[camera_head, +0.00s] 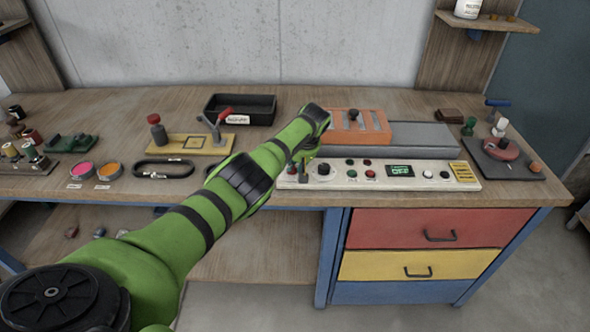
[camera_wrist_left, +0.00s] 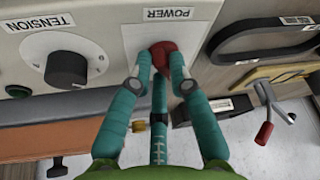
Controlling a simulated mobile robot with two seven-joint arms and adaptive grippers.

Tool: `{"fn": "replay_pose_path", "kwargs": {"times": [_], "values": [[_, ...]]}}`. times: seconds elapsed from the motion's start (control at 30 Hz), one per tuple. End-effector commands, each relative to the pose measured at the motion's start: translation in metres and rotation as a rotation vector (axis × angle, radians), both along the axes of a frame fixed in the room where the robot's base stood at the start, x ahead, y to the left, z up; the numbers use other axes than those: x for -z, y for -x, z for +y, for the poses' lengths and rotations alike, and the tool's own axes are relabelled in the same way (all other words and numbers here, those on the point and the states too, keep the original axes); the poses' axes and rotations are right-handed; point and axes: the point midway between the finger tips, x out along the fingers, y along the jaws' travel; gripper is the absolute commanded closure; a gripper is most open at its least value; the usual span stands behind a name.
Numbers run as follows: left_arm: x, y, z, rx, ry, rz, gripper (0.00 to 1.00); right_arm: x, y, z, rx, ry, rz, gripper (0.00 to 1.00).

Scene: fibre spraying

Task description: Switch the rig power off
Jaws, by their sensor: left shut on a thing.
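The rig's control panel (camera_head: 437,178) is a pale strip at the front edge of the bench. In the left wrist view its POWER plate (camera_wrist_left: 140,42) carries a red knob (camera_wrist_left: 168,52). My left gripper (camera_head: 301,172) is at the panel's left end. In the left wrist view its teal fingers (camera_wrist_left: 160,72) are shut on the red knob, one on each side. The head view hides this knob behind the gripper. A small green display (camera_head: 400,171) on the panel is lit and seems to read OFF. My right gripper is not in view.
A black TENSION dial (camera_wrist_left: 66,68) sits beside the power plate, also seen in the head view (camera_head: 323,169). Small buttons line the panel. An orange block (camera_head: 372,134) stands behind it. A black carabiner-like loop (camera_head: 163,169) and a yellow-based lever fixture (camera_head: 188,148) lie left.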

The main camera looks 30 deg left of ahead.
Motion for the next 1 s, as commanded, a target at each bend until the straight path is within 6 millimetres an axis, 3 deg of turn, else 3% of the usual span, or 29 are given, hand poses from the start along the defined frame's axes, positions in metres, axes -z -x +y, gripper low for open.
{"fn": "replay_pose_path", "kwargs": {"times": [0.2, 0.73, 0.77, 0.8, 1.0], "values": [[0.0008, -0.0013, 0.0003, -0.064, -0.002, -0.001, 1.00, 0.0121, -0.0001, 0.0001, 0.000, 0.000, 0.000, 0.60], [-0.0012, -0.0017, 0.0006, -0.085, -0.001, -0.002, 1.00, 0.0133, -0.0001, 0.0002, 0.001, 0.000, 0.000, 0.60], [-0.0012, -0.0017, 0.0006, -0.085, -0.001, -0.002, 0.68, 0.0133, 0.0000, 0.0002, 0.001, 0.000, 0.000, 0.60], [-0.0012, -0.0017, 0.0006, -0.084, -0.001, -0.002, 0.56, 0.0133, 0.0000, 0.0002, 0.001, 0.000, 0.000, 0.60], [-0.0008, -0.0015, 0.0005, -0.083, -0.001, -0.002, 0.56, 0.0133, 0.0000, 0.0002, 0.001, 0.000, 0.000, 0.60]]}}
